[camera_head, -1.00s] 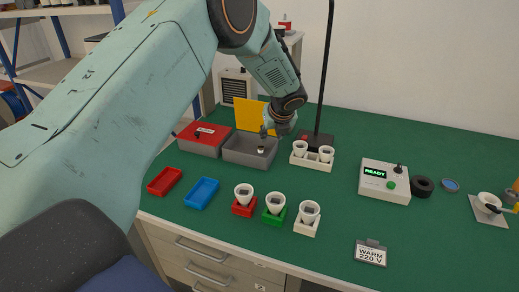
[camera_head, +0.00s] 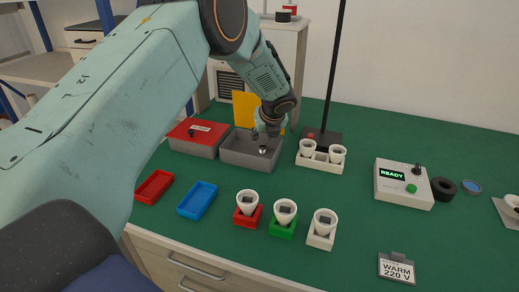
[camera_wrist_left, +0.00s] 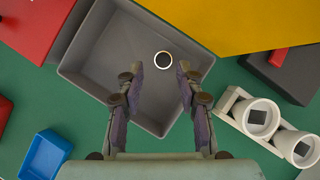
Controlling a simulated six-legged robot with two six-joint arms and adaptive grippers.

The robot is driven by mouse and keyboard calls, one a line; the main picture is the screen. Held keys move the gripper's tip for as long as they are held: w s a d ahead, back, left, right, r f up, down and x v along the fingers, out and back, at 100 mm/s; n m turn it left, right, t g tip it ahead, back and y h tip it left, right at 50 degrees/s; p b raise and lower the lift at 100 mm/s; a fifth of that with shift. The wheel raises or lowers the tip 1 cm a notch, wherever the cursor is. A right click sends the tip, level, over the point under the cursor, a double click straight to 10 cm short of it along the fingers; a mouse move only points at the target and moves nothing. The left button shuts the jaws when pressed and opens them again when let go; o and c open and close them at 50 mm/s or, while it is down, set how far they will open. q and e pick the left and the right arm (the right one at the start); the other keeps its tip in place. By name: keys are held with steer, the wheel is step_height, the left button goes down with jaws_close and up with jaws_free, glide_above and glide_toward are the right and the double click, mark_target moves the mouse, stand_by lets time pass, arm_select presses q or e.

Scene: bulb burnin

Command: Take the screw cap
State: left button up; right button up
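The screw cap (camera_wrist_left: 163,60) is a small ring with a pale rim and dark centre, lying in the grey open bin (camera_wrist_left: 88,70). In the head view the cap (camera_head: 263,149) shows as a small light spot inside the bin (camera_head: 236,156). My left gripper (camera_wrist_left: 160,79) is open and points down over the bin. In the wrist view the cap appears between and slightly beyond the fingertips, not touching them. In the head view the left gripper (camera_head: 268,134) is just above the cap. My right gripper is not in view.
A yellow panel (camera_head: 245,108) stands behind the bin. A red-lidded box (camera_head: 197,131) is at its left and a white holder with two cups (camera_head: 320,163) at its right. Red (camera_head: 154,187) and blue (camera_head: 197,201) trays lie in front. A black pole (camera_head: 335,75) rises behind the holder.

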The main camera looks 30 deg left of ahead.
mark_target(264, 153)
arm_select(q)
steer(key=f, duration=0.1)
steer(key=w+f, duration=0.1)
steer(key=f, duration=0.1)
steer(key=f+b, duration=0.1)
steer(key=shift+w+a+f, duration=0.3)
steer(key=shift+a+f, duration=0.05)
steer(key=shift+f, duration=0.05)
steer(key=shift+a+f, duration=0.2)
steer(key=shift+a, duration=0.25)
steer(key=shift+w+d+f, duration=0.1)
steer(key=shift+w+d, duration=0.15)
steer(key=shift+c, duration=0.4)
steer(key=shift+s+a, duration=0.15)
steer(key=shift+s, duration=0.05)
steer(key=c, duration=0.3)
